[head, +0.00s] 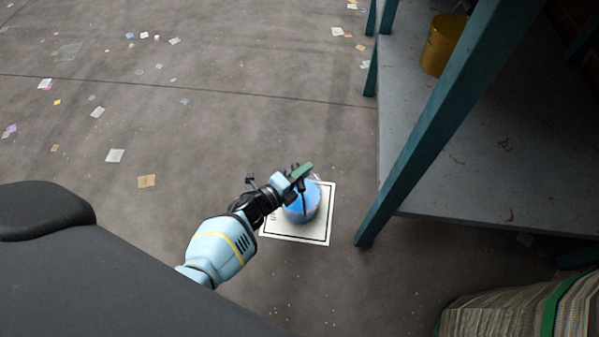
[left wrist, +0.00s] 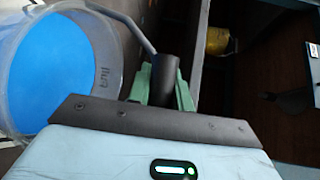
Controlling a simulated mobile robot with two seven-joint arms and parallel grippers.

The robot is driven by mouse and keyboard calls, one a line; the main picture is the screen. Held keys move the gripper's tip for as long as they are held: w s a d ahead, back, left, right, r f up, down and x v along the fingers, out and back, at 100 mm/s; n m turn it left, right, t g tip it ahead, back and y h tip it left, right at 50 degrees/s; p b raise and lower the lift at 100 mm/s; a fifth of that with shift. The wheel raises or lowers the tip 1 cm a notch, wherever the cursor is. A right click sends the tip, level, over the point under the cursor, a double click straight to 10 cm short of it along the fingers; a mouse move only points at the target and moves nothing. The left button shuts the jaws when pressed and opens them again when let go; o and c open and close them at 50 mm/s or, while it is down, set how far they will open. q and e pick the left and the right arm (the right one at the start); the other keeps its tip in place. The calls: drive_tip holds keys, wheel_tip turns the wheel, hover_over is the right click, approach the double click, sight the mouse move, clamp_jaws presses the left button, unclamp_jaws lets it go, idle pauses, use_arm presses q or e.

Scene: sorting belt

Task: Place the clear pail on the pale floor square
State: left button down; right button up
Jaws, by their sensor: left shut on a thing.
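The clear pail (head: 303,206) with blue inside shows over the pale floor square (head: 316,237) in the head view. My left gripper (head: 301,173) is above the pail and shut on its handle. In the left wrist view the clear pail (left wrist: 62,68) fills the left side, with a dark handle grip (left wrist: 164,80) between the green fingers of my left gripper (left wrist: 162,88). The pail covers part of the square. I cannot tell whether its base touches the square. My right gripper is not in view.
A grey platform (head: 440,170) with teal posts (head: 455,90) stands to the right, with a yellow bucket (head: 443,46) on it. Stacked bundled paper (head: 510,312) lies at the lower right. Paper scraps (head: 147,181) litter the open floor at left.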

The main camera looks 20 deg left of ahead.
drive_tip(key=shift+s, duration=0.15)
use_arm(q)
drive_tip(key=c, duration=1.3)
unclamp_jaws()
drive_tip(key=shift+f, duration=0.1)
drive_tip(key=shift+o, duration=0.2)
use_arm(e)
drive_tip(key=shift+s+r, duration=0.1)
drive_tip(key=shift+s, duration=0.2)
use_arm(q)
drive_tip(key=p+v, duration=0.5)
drive_tip(key=v, duration=0.7)
drive_tip(key=shift+r, duration=0.2)
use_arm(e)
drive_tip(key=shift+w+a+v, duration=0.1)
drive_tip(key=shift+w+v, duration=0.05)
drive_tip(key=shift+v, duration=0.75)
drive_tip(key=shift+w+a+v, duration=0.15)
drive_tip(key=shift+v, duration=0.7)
use_arm(q)
drive_tip(key=shift+s, duration=0.1)
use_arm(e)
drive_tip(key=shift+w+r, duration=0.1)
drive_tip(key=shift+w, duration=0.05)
